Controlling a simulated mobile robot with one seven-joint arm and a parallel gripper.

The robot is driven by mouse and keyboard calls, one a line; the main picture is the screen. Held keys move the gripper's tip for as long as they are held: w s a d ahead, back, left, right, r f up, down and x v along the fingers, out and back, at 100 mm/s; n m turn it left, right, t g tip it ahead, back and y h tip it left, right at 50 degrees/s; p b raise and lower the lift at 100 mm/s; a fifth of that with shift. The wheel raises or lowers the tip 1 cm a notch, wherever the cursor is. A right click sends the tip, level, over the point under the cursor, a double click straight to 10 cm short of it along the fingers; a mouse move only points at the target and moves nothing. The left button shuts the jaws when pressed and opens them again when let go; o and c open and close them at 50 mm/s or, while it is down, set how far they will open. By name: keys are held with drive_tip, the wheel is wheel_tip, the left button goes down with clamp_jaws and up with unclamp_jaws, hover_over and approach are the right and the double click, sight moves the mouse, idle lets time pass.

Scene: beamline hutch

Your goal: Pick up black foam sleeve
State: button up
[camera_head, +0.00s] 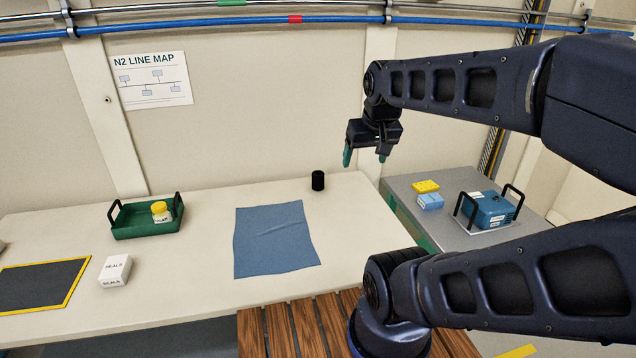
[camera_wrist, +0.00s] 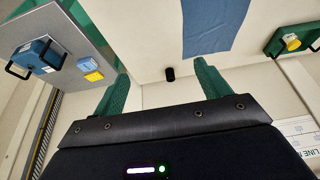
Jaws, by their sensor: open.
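The black foam sleeve (camera_head: 318,180) is a short black cylinder standing upright near the back edge of the white table (camera_head: 190,288). It also shows in the wrist view (camera_wrist: 170,73), small and some distance beyond the fingers, between the two fingertips in the picture. My gripper (camera_head: 367,157) has green fingers and hangs in the air up and to the right of the sleeve. In the wrist view my gripper (camera_wrist: 160,80) is open and empty, its fingers spread wide apart. Nothing hides the sleeve.
A blue cloth (camera_head: 272,240) lies left of the sleeve. A green tray (camera_head: 145,232) holds a yellow-lidded jar (camera_head: 160,211). A white box (camera_head: 115,270) stands before it, beside a yellow-edged dark mat (camera_head: 40,285). A grey side table (camera_head: 400,186) bears a blue case (camera_head: 490,209).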

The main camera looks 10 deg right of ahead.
drive_tip(key=shift+w, duration=0.1)
drive_tip(key=m+g, duration=0.5)
drive_tip(key=m, duration=1.3)
hover_over(318, 173)
wheel_tip(318, 173, down, 26)
drive_tip(key=shift+r, duration=0.2)
drive_tip(key=shift+f, duration=5.6)
drive_tip(key=c, duration=1.1)
